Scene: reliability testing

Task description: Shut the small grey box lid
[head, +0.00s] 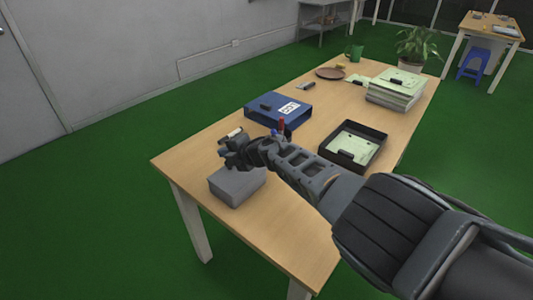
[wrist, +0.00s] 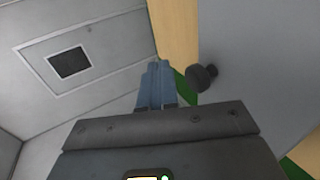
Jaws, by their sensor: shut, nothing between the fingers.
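The small grey box (head: 234,188) stands near the left front end of the wooden table in the head view. My gripper (head: 228,155) is just above its back part and hides some of it. I cannot tell from the head view how far the lid is open. In the wrist view my gripper's fingers (wrist: 156,80) are together with nothing between them. Beside them are a pale grey surface with a dark rectangle (wrist: 69,63) on the left and a darker grey one with a round dark knob (wrist: 201,78) on the right. I cannot tell which is the lid.
On the table (head: 285,235), a blue binder (head: 290,117) lies behind the box. A black tray (head: 375,165) holds papers to the right. A paper stack (head: 393,99) stands farther back. The table's front area is clear.

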